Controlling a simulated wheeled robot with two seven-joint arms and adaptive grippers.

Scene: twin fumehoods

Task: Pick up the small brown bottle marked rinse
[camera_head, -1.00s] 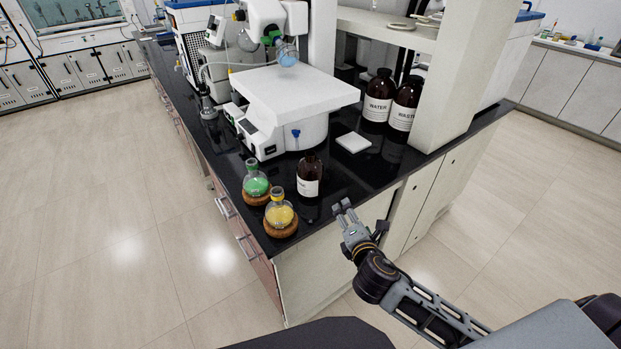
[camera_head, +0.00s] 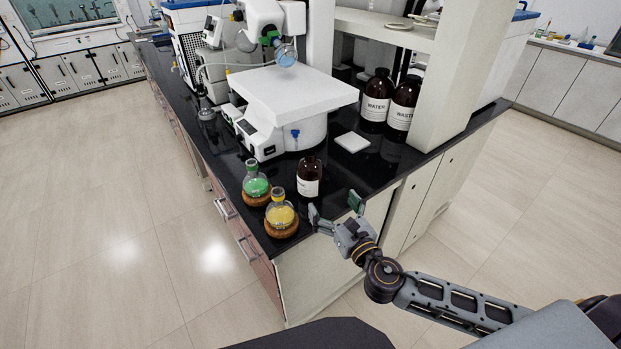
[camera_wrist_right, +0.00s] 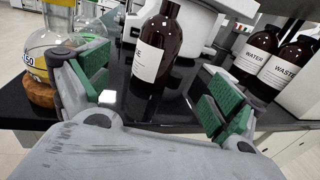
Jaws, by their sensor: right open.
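The small brown bottle (camera_head: 309,177) stands upright on the black bench top near its front corner. It has a white label whose text is too small to read in the head view. In the right wrist view the bottle (camera_wrist_right: 157,45) stands ahead, between the two finger lines, its label turned partly left. My right gripper (camera_head: 336,207) is open and empty at the bench's front edge, just short of the bottle. In the right wrist view its green-padded fingers (camera_wrist_right: 158,95) are spread wide, with bare bench between them. My left gripper is not in view.
A yellow flask (camera_head: 281,215) and a green flask (camera_head: 256,184) sit on cork rings left of the bottle. A white instrument (camera_head: 288,105) stands behind it. Brown WATER (camera_head: 376,100) and WASTE (camera_head: 402,105) bottles and a white square pad (camera_head: 352,142) are to the right.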

